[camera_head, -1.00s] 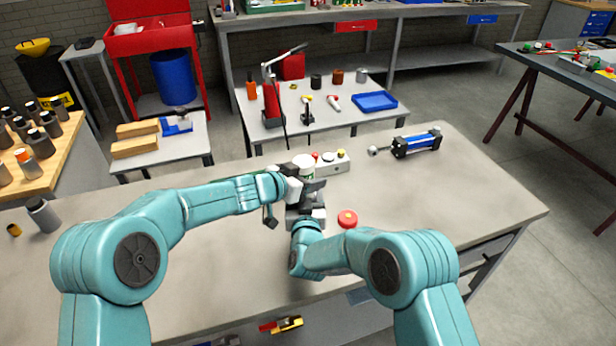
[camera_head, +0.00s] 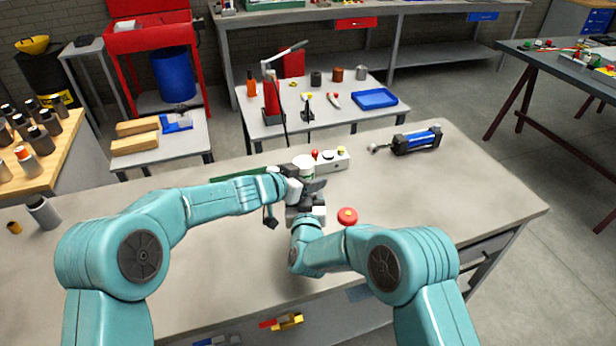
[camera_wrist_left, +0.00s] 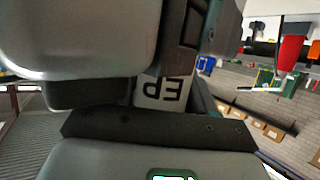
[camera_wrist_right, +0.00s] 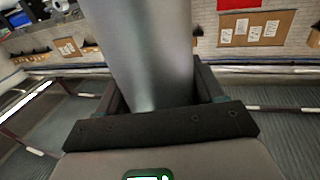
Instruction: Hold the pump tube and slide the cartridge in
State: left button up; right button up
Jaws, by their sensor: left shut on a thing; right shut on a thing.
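A white cartridge with a green band (camera_head: 304,164) stands upright near the middle of the bench. My left gripper (camera_head: 300,184) is shut on it. In the left wrist view, part of the white cartridge (camera_wrist_left: 165,93) with the letters EP shows between the fingers. My right gripper (camera_head: 307,214) is just below the left one. It is shut on a smooth grey metal tube (camera_wrist_right: 146,50), which shows in the right wrist view. The grippers hide most of the tube in the head view, and I cannot tell how the cartridge meets its end.
A red round cap (camera_head: 347,217) lies on the bench (camera_head: 430,215) right of the grippers. A white button box (camera_head: 333,160) stands close behind them. A blue and black cylinder unit (camera_head: 415,141) is at the back right. A grey bottle (camera_head: 43,212) is far left. The front right is clear.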

pick_arm(q)
jog(key=shift+f, duration=0.2)
jog(key=shift+f, duration=0.3)
pick_arm(e)
jog(key=shift+r, duration=0.1)
pick_arm(q)
jog(key=shift+a, duration=0.1)
jog(key=o, duration=1.3)
jog(key=shift+s+f, duration=0.1)
jog(key=shift+f, duration=0.15)
pick_arm(e)
jog(key=shift+w+d, duration=0.15)
jog(key=shift+d, duration=0.05)
jog(key=shift+a, duration=0.2)
pick_arm(q)
jog(key=v, duration=0.6)
jog(key=r+v, duration=0.1)
jog(key=v, duration=0.5)
jog(key=shift+r, duration=0.1)
pick_arm(e)
jog(key=shift+d, duration=0.1)
